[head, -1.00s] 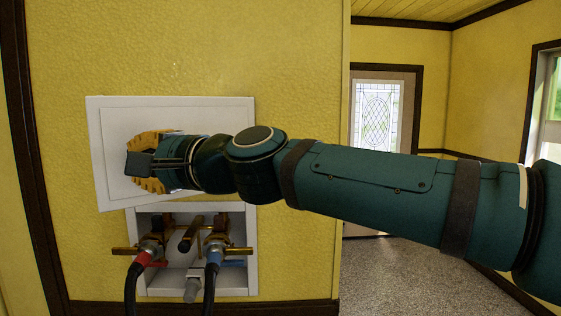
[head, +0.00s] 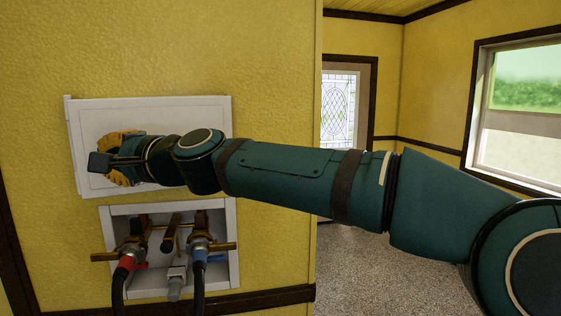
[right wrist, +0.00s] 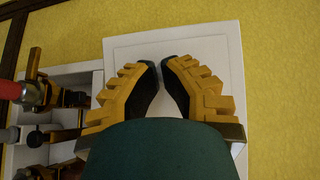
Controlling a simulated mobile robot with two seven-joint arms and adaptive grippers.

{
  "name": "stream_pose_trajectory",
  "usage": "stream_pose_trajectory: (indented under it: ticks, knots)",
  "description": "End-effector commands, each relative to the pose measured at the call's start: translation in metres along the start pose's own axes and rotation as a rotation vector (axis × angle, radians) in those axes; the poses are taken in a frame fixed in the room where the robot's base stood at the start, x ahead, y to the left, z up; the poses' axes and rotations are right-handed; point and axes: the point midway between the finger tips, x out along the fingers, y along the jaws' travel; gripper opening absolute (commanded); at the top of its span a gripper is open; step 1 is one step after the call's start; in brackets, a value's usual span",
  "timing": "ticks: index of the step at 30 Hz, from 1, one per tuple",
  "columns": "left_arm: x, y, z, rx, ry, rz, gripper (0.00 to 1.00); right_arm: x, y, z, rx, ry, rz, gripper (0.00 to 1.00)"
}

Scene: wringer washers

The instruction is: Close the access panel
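The access panel (head: 190,112) is a white rectangular door on the yellow wall, above a recessed white valve box. It lies nearly in line with the wall; a thin strip shows along its left edge, and I cannot tell whether it is flush. My right gripper (head: 103,163) is in front of the panel's left half, its arm crossing from the right and hiding the lower right part. In the right wrist view, the panel (right wrist: 215,52) lies behind the fingers (right wrist: 161,64). The fingertips are drawn together with only a sliver between them and hold nothing. My left gripper is out of view.
Below the panel, the open valve box (head: 235,270) holds brass taps and pipes, with a red-collared hose (head: 125,262) and a blue-collared hose (head: 198,256). A wall corner stands to the right, with a door (head: 338,110) and window (head: 520,110) beyond.

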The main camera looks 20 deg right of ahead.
Motion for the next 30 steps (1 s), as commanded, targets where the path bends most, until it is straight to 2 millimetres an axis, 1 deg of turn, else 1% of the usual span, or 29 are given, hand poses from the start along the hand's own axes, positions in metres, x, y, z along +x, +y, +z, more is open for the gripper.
stream_pose_trajectory:
  ticks: [6, 12, 18, 30]
  knots:
    - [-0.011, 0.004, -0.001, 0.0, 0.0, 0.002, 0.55, 0.024, -0.003, -0.016, 0.002, -0.008, 0.0, 0.0]
    - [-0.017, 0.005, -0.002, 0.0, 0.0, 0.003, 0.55, 0.038, -0.003, -0.028, 0.0, -0.01, 0.0, 0.0]
    - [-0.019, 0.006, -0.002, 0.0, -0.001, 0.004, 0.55, 0.045, -0.003, -0.035, 0.0, -0.008, 0.0, 0.0]
    - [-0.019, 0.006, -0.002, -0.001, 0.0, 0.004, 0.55, 0.046, -0.002, -0.038, 0.0, -0.002, 0.0, 0.0]
